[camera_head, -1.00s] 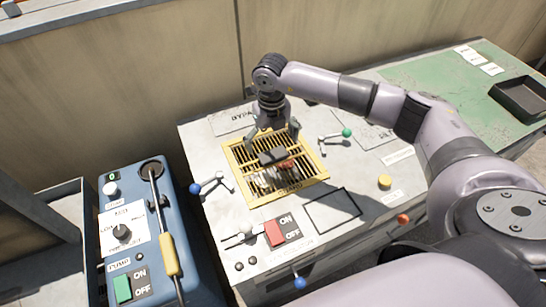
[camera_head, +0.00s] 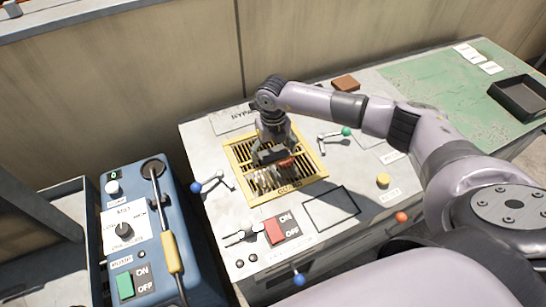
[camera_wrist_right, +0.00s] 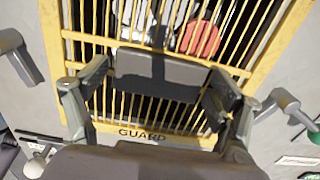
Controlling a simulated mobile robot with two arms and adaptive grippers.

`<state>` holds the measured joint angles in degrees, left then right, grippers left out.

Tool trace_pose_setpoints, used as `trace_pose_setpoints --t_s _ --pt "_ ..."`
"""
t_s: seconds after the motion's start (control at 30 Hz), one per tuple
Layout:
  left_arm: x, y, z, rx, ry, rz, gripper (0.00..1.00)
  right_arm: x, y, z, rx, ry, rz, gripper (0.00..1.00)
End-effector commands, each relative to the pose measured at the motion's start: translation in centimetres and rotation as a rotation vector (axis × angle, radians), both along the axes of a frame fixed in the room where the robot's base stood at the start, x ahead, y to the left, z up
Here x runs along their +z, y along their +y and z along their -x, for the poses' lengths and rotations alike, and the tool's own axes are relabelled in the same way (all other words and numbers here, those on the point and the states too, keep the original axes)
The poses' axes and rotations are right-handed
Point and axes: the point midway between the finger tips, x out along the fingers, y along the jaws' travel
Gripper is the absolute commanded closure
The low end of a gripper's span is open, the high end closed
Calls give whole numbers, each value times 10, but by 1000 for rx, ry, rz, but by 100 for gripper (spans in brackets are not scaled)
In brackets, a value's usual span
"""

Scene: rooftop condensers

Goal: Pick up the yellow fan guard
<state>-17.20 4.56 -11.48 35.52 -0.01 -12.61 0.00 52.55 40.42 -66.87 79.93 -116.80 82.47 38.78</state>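The yellow fan guard (camera_head: 312,172) is a square frame with slats, lying flat on the grey unit's top. A dark handle bar crosses its middle. In the right wrist view the guard (camera_wrist_right: 150,136) fills most of the picture, with the handle (camera_wrist_right: 160,68) between my fingers. My right gripper (camera_head: 273,157) is low over the guard's middle. Its fingers (camera_wrist_right: 155,88) are spread wide, one near each end of the handle; I cannot tell whether they touch it. The gripper hides part of the handle and slats. My left gripper is not in view.
Blue-knobbed (camera_head: 196,187) and green-knobbed (camera_head: 346,131) levers flank the guard. A red ON/OFF switch (camera_head: 275,232) and a yellow button (camera_head: 383,180) are in front. A blue pump box (camera_head: 190,235) stands left. A brown block (camera_head: 345,83) lies behind the arm; a black tray (camera_head: 520,98) is far right.

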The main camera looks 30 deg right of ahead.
Motion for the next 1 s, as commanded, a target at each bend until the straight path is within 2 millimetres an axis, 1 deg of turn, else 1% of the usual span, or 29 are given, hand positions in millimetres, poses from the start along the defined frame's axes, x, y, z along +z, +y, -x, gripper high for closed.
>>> trace_pose_setpoints --t_s 0.03,0.07,0.77,1.0 --pt "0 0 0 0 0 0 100 0 0 0 0 0 0 20" --pt "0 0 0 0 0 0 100 0 0 0 0 0 0 22" --pt "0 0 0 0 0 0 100 0 0 0 0 0 0 69" --pt "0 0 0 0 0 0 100 2 0 -1 0 -2 -1 70"
